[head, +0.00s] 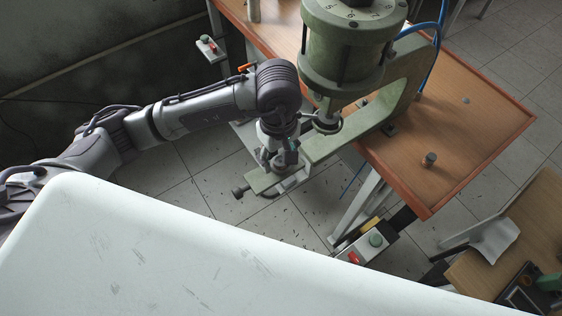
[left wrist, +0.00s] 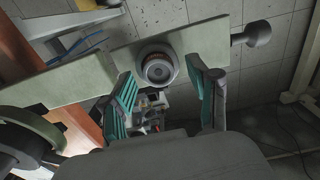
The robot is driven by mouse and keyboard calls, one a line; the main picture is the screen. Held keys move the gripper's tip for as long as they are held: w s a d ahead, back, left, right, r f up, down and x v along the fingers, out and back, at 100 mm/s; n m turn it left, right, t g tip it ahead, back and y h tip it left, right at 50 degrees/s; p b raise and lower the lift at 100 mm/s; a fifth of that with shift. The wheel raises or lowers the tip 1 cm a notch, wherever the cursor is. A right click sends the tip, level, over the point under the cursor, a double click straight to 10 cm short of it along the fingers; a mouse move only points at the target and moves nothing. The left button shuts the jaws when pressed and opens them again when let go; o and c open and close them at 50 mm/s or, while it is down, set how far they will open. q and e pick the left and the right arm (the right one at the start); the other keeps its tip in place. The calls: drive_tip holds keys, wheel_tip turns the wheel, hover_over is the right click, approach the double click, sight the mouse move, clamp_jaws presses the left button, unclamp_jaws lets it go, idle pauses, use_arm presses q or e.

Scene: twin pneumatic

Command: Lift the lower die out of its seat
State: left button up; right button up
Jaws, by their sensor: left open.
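The lower die (left wrist: 159,69) is a dark round ringed piece with a hollow centre, seated in the green press arm in the left wrist view. My left gripper (left wrist: 160,72) is open, with a teal-padded finger on either side of the die. No clear contact with the die shows. In the head view my left gripper (head: 279,164) is over the front end of the green lower arm (head: 322,145), and it hides the die there. My right gripper is in neither view.
The green press head (head: 343,50) and its ram end (head: 327,123) are close to the right of my gripper. Button boxes (head: 368,245) and (head: 208,45) flank the table. A knob (left wrist: 258,33) sticks out from the arm's end.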

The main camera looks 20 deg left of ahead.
sight(279, 159)
use_arm(q)
drive_tip(key=shift+c, duration=0.3)
clamp_jaws()
drive_tip(key=shift+r, duration=0.25)
drive_tip(key=shift+r+p, duration=0.55)
drive_tip(key=shift+r, duration=0.95)
drive_tip(key=shift+r, duration=0.1)
drive_tip(key=shift+r+p, duration=0.65)
drive_tip(key=shift+r, duration=1.3)
